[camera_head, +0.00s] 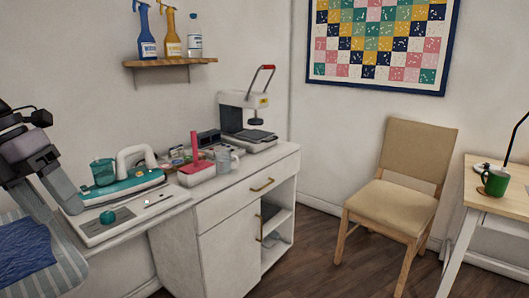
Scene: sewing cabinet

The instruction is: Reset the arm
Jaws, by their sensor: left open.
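My left arm comes in at the left edge, and its dark and grey left gripper (58,203) points down. The gripper is open, with nothing visible between its fingers. It is in front of the left end of the white worktop (158,208), close to a teal and white iron-like appliance (128,187). Whether it touches the worktop cannot be told. My right gripper is not in view.
A beige chair (395,200) and desk (505,203) stand right, with open floor between.

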